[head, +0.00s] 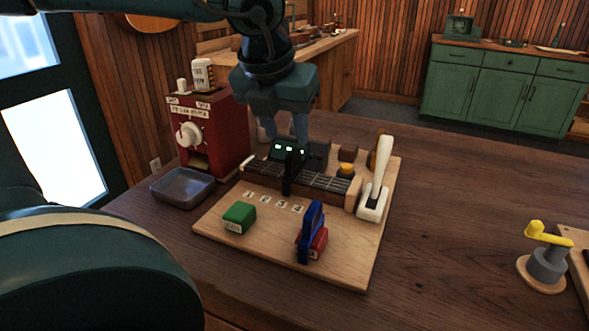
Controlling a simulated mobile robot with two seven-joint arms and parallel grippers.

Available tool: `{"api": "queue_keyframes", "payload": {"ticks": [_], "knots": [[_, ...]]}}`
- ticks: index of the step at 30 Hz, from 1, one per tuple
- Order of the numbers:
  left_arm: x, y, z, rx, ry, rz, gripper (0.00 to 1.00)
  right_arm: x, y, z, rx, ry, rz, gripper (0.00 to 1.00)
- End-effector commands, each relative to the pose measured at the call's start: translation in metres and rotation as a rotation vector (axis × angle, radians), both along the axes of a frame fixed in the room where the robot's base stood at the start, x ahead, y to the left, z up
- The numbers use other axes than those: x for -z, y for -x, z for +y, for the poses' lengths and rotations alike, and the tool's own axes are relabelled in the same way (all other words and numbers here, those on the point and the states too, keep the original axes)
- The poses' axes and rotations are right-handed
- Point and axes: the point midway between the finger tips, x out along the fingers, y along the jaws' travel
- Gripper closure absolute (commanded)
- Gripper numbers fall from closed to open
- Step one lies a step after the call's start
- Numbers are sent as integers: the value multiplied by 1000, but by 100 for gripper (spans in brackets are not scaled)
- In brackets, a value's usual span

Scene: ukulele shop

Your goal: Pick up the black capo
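The black capo (287,180) stands upright across a short fretboard (325,187) on a light wooden board (345,262). My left gripper (284,132) comes down from above, behind the capo as seen from the head. Its two fingers are spread, with a gap between them. The fingertips end near the top of a dark box with small green lights (289,151), just behind the capo; I cannot tell whether they touch anything. My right gripper is not in view.
A blue capo-like piece (311,228) and a green block (239,217) sit at the board's front. A white lever (375,190) rises at its right. A red machine (208,132) and grey tray (182,188) stand left.

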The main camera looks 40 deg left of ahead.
Motion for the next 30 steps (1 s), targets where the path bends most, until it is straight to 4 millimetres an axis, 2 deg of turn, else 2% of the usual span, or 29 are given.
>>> {"api": "queue_keyframes", "payload": {"ticks": [3, 10, 18, 27, 30], "knots": [[17, -6, 2, 0, 0, 3, 61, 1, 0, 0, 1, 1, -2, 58], [31, -13, 5, -1, 1, 2, 61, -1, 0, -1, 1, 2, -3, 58], [66, -29, 12, -1, 1, 3, 61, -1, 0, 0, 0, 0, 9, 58], [71, -31, 13, 0, 1, 0, 61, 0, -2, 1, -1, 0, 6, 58], [71, -31, 13, 0, 1, 0, 68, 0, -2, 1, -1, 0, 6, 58]]}}
